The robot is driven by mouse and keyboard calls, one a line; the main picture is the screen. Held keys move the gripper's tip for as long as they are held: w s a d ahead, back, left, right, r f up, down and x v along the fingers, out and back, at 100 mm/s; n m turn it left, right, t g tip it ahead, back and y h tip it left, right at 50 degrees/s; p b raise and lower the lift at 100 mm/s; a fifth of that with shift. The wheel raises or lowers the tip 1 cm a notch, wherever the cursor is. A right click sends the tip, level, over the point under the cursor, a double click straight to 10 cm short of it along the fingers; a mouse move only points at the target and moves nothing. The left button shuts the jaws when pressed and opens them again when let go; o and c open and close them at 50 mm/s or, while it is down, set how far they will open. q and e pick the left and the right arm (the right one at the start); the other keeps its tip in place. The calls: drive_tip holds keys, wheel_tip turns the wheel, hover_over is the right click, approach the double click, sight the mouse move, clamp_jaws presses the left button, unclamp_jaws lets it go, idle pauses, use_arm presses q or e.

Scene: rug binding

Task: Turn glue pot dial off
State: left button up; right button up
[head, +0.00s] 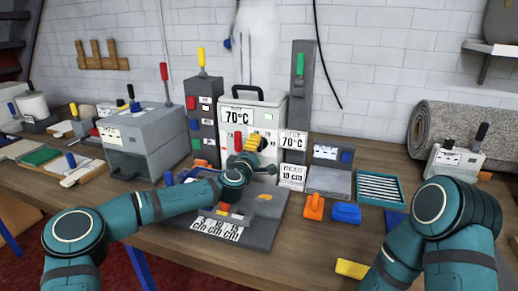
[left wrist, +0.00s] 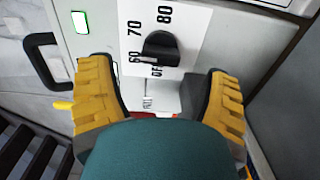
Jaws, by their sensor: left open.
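The glue pot (head: 270,112) is a pale box with a black handle and a 70°C display, against the wall in the head view. Its black dial (left wrist: 160,48) shows in the left wrist view on a white scale with 60, 70, 80 and OFF. I cannot tell exactly which mark the dial points to. My left gripper (head: 256,145) is in front of the pot's face, and its yellow fingers hide the dial in the head view. In the left wrist view the gripper (left wrist: 158,80) is open, its fingers apart on either side below the dial. My right gripper is out of view.
An orange clamp (head: 314,207), a blue block (head: 346,213) and a teal tray (head: 379,188) lie right. A rolled rug (head: 470,125) is at far right.

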sight(259, 147)
use_arm(q)
drive_tip(key=shift+x, duration=1.8)
drive_tip(key=c, duration=1.2)
drive_tip(key=shift+n, duration=2.2)
drive_tip(key=o, duration=1.2)
drive_tip(key=shift+s, duration=0.1)
drive_tip(key=v, duration=1.2)
